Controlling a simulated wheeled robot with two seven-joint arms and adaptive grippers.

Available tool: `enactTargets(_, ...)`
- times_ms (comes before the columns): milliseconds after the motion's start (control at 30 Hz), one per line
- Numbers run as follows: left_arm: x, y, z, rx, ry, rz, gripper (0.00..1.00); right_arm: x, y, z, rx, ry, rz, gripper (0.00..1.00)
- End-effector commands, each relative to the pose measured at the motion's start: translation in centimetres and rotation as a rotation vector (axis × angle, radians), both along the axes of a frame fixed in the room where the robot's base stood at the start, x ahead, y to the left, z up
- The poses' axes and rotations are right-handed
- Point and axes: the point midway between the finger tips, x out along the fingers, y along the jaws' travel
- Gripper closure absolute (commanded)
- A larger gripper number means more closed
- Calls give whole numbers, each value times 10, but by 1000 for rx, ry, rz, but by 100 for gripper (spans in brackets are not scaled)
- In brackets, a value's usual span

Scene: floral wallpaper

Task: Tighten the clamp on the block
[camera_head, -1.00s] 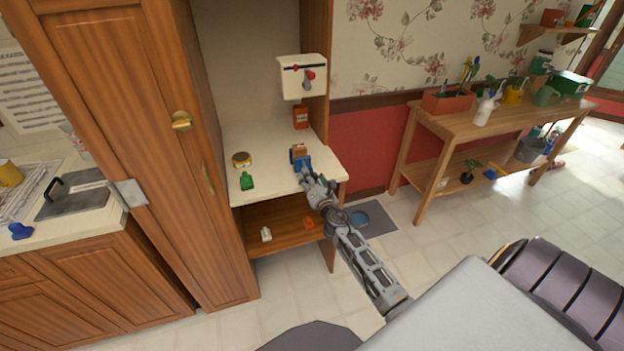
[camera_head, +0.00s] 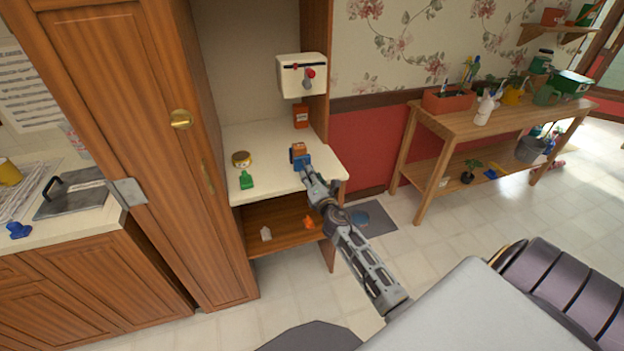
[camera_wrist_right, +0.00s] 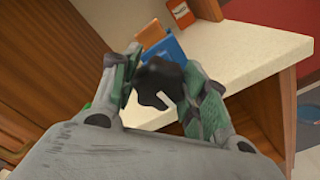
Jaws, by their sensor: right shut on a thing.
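A blue clamp (camera_head: 301,163) stands near the front right of the cream shelf, with an orange-brown block (camera_head: 298,149) in it. In the right wrist view the blue clamp (camera_wrist_right: 166,48) and part of the block (camera_wrist_right: 151,34) show beyond the fingers. My right gripper (camera_head: 311,180) is at the near side of the clamp. It is shut on the clamp's black knob (camera_wrist_right: 163,83), which sits between its two fingers. How tightly the clamp presses on the block is too small to tell. My left gripper is not in view.
A yellow-lidded jar (camera_head: 241,158) and a green bottle (camera_head: 247,180) stand left on the cream shelf (camera_head: 275,182). An orange bottle (camera_head: 301,116) is at the back, below a white wall unit (camera_head: 302,75). A tall wooden cabinet door (camera_head: 125,130) bounds the left.

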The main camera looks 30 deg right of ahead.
Motion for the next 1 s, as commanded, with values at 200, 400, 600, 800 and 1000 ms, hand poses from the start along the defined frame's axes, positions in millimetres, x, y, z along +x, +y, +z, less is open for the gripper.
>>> enactTargets(200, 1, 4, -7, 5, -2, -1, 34, 0, 0, -2, 188, -46, -1, 80)
enactTargets(400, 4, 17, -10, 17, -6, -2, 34, 0, -1, -2, 372, -88, -1, 80)
enactTargets(600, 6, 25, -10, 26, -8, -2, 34, 0, -1, -3, 539, -128, -2, 80)
enactTargets(800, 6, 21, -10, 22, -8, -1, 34, 0, -1, -3, 659, -157, -1, 80)
enactTargets(1000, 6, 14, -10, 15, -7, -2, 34, 0, -1, -3, 723, -172, -1, 80)
